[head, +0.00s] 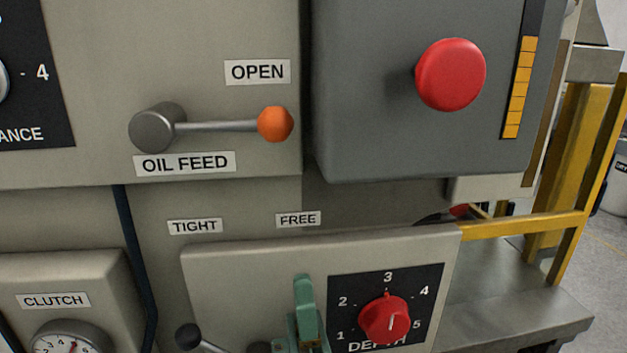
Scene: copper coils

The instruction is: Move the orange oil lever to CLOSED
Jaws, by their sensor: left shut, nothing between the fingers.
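The oil feed lever (215,126) has a grey pivot on the left and a thin arm pointing right, nearly level. Its orange knob (275,124) sits just below the OPEN label (258,72). The OIL FEED label (184,163) is under the pivot. No CLOSED label shows in this view. My left gripper (303,281), green, is at the bottom centre, below the lever and apart from it. Its fingers are shut with nothing between them. My right gripper is out of view.
A large red button (450,75) stands out from a grey box to the right of the lever. Below are a red depth dial (385,318), a dark knob (188,337) and a clutch gauge (72,340). A yellow rail (520,225) is at the right.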

